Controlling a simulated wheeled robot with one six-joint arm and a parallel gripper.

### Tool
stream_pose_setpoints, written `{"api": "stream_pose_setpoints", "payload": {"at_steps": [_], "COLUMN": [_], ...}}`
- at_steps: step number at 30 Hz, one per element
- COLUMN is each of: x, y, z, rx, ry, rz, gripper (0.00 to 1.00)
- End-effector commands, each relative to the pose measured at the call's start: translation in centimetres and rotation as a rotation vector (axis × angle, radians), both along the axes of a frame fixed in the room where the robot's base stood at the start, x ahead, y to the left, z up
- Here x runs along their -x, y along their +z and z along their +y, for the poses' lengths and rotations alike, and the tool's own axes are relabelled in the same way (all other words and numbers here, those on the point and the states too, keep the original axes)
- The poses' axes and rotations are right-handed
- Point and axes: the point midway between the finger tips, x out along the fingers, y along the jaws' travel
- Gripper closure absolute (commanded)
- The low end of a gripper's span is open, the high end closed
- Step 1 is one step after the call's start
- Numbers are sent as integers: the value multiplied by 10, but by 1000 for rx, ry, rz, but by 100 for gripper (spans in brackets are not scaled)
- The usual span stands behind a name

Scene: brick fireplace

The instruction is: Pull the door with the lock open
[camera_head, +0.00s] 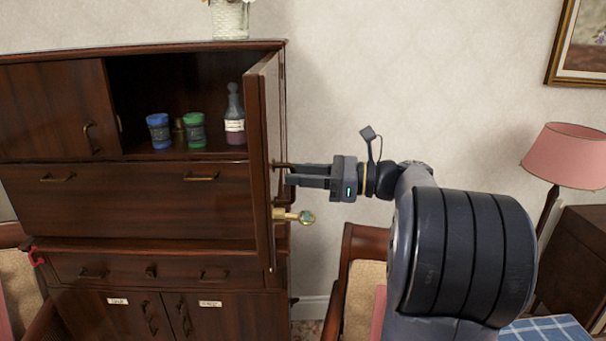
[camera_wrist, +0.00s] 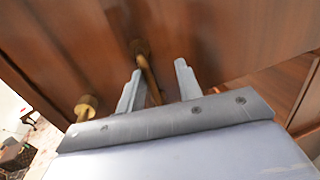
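The dark wooden door with the lock (camera_head: 265,150) stands swung open at the right of the cabinet's upper part. Its brass lock piece (camera_head: 293,215) sticks out below the handle; it also shows at the left of the wrist view (camera_wrist: 85,106). My gripper (camera_head: 292,178) reaches in from the right at the door's outer face. In the wrist view, the brass door handle (camera_wrist: 149,78) runs between my two separated fingers (camera_wrist: 160,72). It lies nearer the left finger, with a visible gap to the right one. My fingers partly hide the handle in the head view.
The open compartment holds a blue jar (camera_head: 159,130), a green jar (camera_head: 194,130) and a bottle (camera_head: 235,118). A wooden chair (camera_head: 357,265) stands below my arm. A pink lamp (camera_head: 566,156) is at the right. Bare wall lies behind my gripper.

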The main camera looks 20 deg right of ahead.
Motion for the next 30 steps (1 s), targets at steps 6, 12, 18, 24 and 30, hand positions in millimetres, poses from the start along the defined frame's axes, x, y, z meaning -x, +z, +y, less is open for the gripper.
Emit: {"api": "stream_pose_setpoints", "payload": {"at_steps": [6,12,18,24,30], "x": [0,9,32,51,59], "y": [-1,-2,-3,-2,0], "z": [-1,-16,-50,-78,-90], "rx": [0,1,1,1,1], "ry": [-1,-4,-5,-4,0], "rz": [1,0,-1,-1,-1], "gripper": [69,69,69,69,69]}}
